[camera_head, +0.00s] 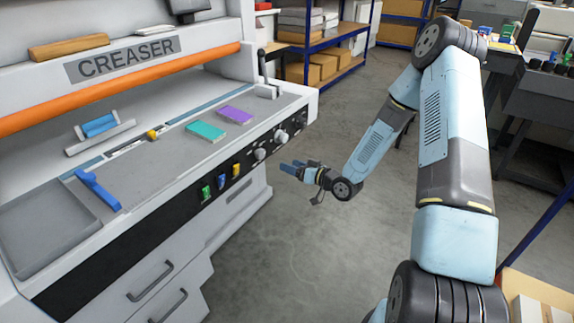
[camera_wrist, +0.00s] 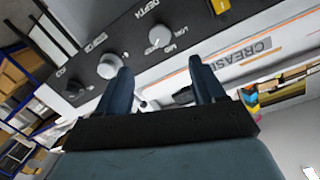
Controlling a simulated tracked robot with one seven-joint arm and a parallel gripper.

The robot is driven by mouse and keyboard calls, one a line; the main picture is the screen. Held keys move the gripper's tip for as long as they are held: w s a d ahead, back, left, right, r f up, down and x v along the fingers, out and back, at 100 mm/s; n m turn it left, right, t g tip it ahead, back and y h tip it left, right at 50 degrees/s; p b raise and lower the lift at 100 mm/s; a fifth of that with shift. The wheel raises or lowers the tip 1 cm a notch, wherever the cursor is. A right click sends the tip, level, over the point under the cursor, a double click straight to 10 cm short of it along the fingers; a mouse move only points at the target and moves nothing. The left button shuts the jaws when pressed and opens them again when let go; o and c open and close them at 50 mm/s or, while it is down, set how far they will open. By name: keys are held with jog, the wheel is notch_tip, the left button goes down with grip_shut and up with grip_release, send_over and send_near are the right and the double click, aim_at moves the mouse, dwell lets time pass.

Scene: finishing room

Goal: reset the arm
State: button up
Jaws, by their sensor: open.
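My gripper (camera_head: 291,166) is open and empty. It hangs in the air in front of the creaser (camera_head: 150,66), close to its black control panel, with its fingers pointing toward the machine. In the wrist view, the two dark blue fingers of my gripper (camera_wrist: 163,88) are spread apart, with nothing between them. Behind them the control panel shows a knob marked DEPTH (camera_wrist: 160,36) and a white knob (camera_wrist: 109,65). My arm reaches out over the floor, bent at the elbow.
On the creaser's bed lie a teal pad (camera_head: 206,131), a purple pad (camera_head: 234,115) and a blue handle-shaped piece (camera_head: 97,189). A lever (camera_head: 264,75) stands at the bed's right end. Shelving (camera_head: 325,62) stands behind. The grey floor (camera_head: 330,240) below my gripper is clear.

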jog(key=shift+d, duration=0.1)
dwell(0.3)
jog(key=s+d+r+g+h, duration=0.1)
jog(key=s+d+r+h, duration=0.1)
jog(key=d+r+h, duration=0.45)
jog(key=s+d+r+m+h, duration=0.1)
jog(key=s+d+r+h, duration=0.15)
jog(key=r, duration=0.65)
jog(key=s+d+r+g+h, duration=0.1)
jog(key=s+d+r+h, duration=0.2)
jog(key=d+r, duration=0.35)
jog(key=s+r+m+g, duration=0.1)
jog(key=s+r, duration=0.3)
jog(key=s, duration=0.5)
jog(key=s+r+m+g, duration=0.1)
jog(key=s+r, duration=0.4)
jog(key=s, duration=0.5)
jog(key=s+r+m+g, duration=0.1)
jog(key=s+r, duration=0.3)
jog(key=s, duration=0.5)
jog(key=shift+s+r+m+h, duration=0.15)
jog(key=shift+s+m+h, duration=0.15)
jog(key=shift+m, duration=0.5)
